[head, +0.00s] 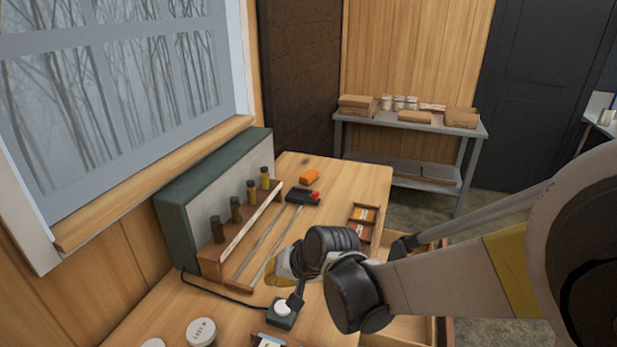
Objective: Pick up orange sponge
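The orange sponge (309,176) is a small block lying on the wooden table (345,178), near its far edge. My gripper (297,288) is over the near part of the table, well short of the sponge. It is partly hidden behind my black wrist joints, so its fingers do not show clearly. Nothing of mine touches the sponge.
A green-backed box (215,185) with a rack of several vials (236,209) stands left of the sponge. A long-handled tool (303,196) lies in front of it. A small tray (363,214) lies to the right. White lids (201,331) sit near front.

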